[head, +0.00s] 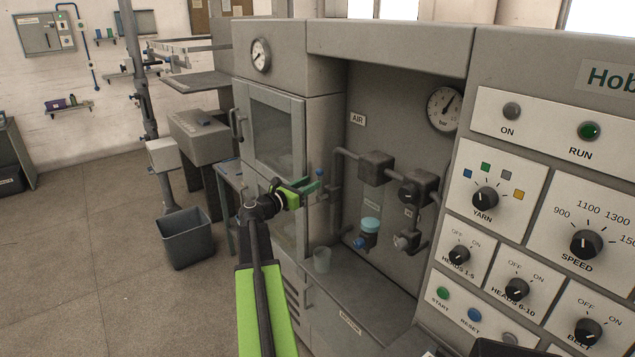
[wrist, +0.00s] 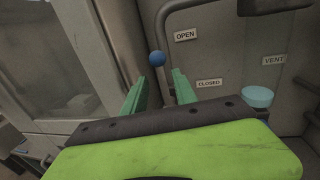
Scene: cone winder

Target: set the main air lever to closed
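The main air lever shows as a blue ball knob (wrist: 157,58) in the wrist view, on a short stem mostly hidden below it. In the head view the blue knob (head: 320,171) is beside the vertical pipe under the AIR label. The OPEN label (wrist: 185,35) is up and right of the knob, and the CLOSED label (wrist: 209,82) is lower right. My gripper (wrist: 157,82) is open, its two green fingers apart with the knob showing beyond and between their tips. In the head view my gripper (head: 315,186) is just below and left of the knob. Contact cannot be told.
A pressure gauge (head: 444,108), pipes and a valve block (head: 376,168) are in the recess. A cup with a turquoise top (wrist: 257,97) is right of the CLOSED label, near the VENT label (wrist: 274,60). A cabinet door (head: 275,133) stands left; the control panel is right.

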